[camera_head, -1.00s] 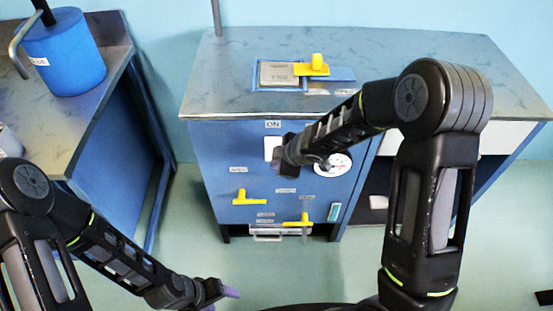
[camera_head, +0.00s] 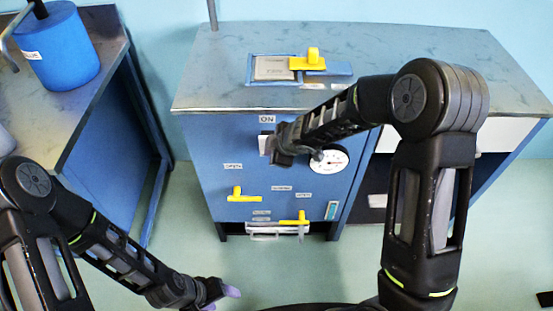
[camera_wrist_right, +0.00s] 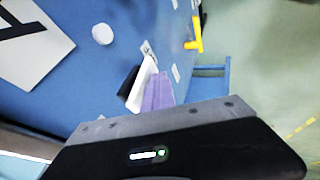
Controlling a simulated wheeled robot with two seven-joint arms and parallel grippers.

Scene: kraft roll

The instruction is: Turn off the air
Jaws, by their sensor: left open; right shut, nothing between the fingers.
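The blue cabinet front (camera_head: 215,160) carries a white plate (camera_head: 264,145) below an "ON" label (camera_head: 267,119). My right gripper (camera_head: 281,150) is in front of the panel beside this plate and covers part of it. In the right wrist view its purple fingertips (camera_wrist_right: 158,92) are together and empty, close to a white and black part (camera_wrist_right: 138,86) on the blue panel; I cannot tell whether they touch it. Two yellow handles, the left one (camera_head: 241,194) and the lower right one (camera_head: 296,219), are on the panel. My left gripper (camera_head: 224,291) is open and low, away from the cabinet.
A round gauge (camera_head: 330,162) is right of my right gripper, partly hidden by it. A yellow handle (camera_head: 311,58) sits on the cabinet top. A blue roll (camera_head: 60,50) stands on the left table. Open green floor (camera_head: 300,270) lies in front of the cabinet.

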